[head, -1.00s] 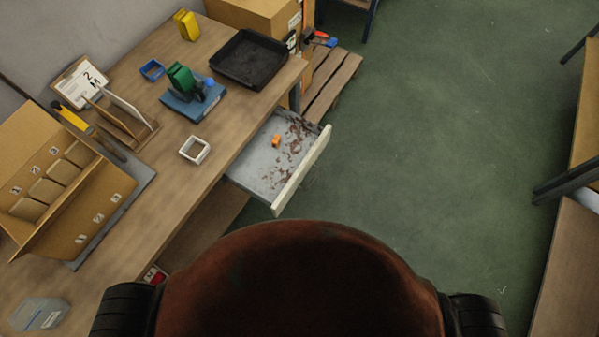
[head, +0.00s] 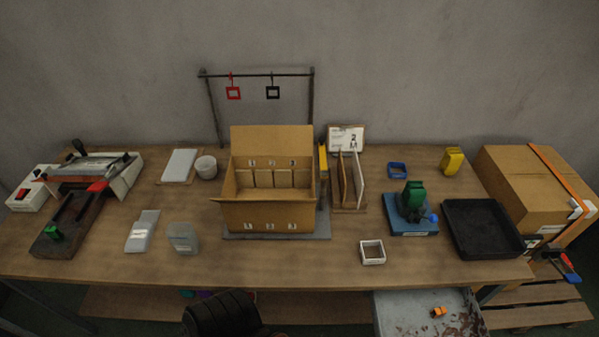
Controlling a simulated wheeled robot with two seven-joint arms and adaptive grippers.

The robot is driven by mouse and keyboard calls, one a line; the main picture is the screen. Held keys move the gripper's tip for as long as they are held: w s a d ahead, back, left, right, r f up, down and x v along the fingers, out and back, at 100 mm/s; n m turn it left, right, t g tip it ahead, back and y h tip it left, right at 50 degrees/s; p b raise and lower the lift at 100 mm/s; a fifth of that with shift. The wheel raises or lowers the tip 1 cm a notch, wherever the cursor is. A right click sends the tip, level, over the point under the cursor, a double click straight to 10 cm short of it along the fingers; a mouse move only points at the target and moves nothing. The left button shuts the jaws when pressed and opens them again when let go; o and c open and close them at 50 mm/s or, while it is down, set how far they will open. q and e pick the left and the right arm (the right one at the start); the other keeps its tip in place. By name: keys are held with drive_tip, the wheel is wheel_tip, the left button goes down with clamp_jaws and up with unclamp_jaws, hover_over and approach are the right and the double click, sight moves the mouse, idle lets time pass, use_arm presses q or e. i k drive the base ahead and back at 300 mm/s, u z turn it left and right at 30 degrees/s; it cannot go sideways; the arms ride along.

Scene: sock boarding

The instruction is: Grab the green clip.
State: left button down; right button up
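No object is plainly recognisable as a clip at this size. In the head view a small green piece (head: 53,234) sits at the front end of a dark, long device on the far left of the table. A larger dark green part (head: 413,194) stands on a blue base (head: 410,228) right of the middle. I cannot tell whether either is the green clip. Neither of my grippers shows in the view.
An open cardboard box (head: 268,218) stands mid-table, with a white square frame (head: 372,253) to its right. A black tray (head: 482,229) lies at the right end. Below, an open drawer (head: 400,309) holds an orange item (head: 438,312). The front-left tabletop is mostly clear.

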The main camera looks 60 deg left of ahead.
sight(51, 231)
drive_tip(key=u, duration=4.4)
drive_tip(key=i, duration=1.05)
drive_tip(key=u, duration=0.15)
